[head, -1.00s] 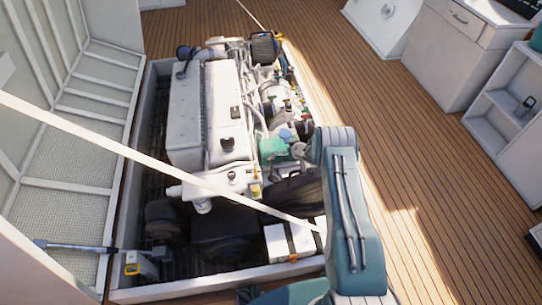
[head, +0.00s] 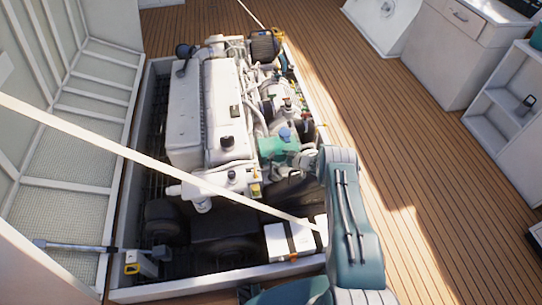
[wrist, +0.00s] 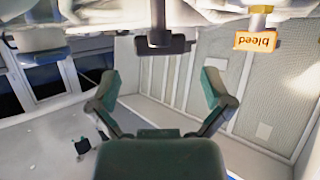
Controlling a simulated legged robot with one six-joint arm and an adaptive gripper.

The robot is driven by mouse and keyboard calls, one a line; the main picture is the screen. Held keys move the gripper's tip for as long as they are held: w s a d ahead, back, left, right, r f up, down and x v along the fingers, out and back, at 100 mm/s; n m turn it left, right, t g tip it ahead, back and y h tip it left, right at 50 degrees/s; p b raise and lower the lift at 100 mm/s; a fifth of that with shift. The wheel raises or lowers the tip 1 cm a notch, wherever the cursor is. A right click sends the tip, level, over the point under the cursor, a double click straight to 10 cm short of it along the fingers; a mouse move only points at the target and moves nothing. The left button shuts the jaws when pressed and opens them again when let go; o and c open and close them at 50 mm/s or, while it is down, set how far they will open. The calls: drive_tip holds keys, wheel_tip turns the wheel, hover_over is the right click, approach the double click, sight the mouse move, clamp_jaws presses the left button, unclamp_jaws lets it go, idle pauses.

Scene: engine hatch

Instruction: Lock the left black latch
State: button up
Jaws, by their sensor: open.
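In the wrist view, a black T-shaped part (wrist: 160,42) that looks like a latch hangs from the pale engine edge at the top. It lies ahead of my gripper (wrist: 161,84), roughly centred between the two green fingertips and apart from them. The fingers are spread and empty. In the head view, the white engine (head: 205,110) sits in the open hatch. A black knob (head: 227,143) and a small black piece (head: 235,111) show on it. I cannot tell which of these, if any, is the left latch. My arm hides my gripper in the head view.
The raised hatch lid (head: 60,160) stands at the left. A pale strut crosses over the engine. An orange "bleed" tag (wrist: 255,41) hangs right of the black part. A strapped white battery (head: 290,240) sits at the hatch's front right. The wooden deck (head: 425,170) at right is clear.

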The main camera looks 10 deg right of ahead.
sight(272, 155)
drive_tip(key=shift+x, duration=2.3)
